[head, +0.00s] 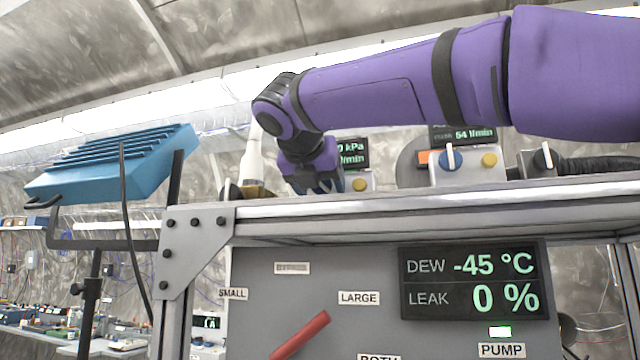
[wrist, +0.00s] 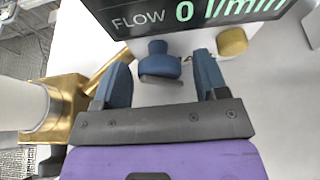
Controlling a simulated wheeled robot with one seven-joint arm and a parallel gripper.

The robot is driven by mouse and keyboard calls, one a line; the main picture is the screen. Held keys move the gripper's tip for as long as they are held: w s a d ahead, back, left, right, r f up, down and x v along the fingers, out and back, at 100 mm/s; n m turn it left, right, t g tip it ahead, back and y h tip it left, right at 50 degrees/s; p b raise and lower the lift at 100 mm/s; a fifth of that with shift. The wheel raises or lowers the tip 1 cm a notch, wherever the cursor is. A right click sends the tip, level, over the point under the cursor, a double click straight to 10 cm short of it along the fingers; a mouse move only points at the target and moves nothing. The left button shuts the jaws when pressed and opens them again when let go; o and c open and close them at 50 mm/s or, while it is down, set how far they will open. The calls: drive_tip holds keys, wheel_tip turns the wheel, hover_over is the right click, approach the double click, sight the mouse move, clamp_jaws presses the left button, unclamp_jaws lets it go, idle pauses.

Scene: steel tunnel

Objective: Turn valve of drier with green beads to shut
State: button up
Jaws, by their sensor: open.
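My gripper (wrist: 163,56) is open in the wrist view, with a blue finger on each side. A blue valve knob (wrist: 158,64) sits between the fingers, with a visible gap on both sides. Above it a display (wrist: 190,18) reads FLOW 0 l/min. In the head view my gripper (head: 322,184) points down behind the bench's front rail, beside a white box with a yellow knob (head: 360,185); its blue knob is hidden there. No green beads are visible, so I cannot tell which drier this knob belongs to.
A brass fitting (wrist: 66,103) with a white cylinder (wrist: 22,105) stands close left of my gripper. Further right are a second blue knob with white handle (head: 450,160) and a black knob (head: 543,159). The front panel's display (head: 473,281) reads DEW -45 °C, LEAK 0 %.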

drive_tip(key=c, duration=0.9)
drive_tip(key=shift+c, duration=0.2)
drive_tip(key=m+y, duration=0.1)
drive_tip(key=m, duration=0.2)
drive_tip(key=shift+d+t+y, duration=0.15)
drive_tip(key=shift+t+y, duration=0.25)
drive_tip(key=shift+m+t+y, duration=0.7)
drive_tip(key=shift+m+y, duration=0.2)
drive_tip(key=shift+m, duration=0.7)
drive_tip(key=o, duration=0.9)
drive_tip(key=shift+o, duration=0.2)
drive_tip(key=shift+r, duration=0.1)
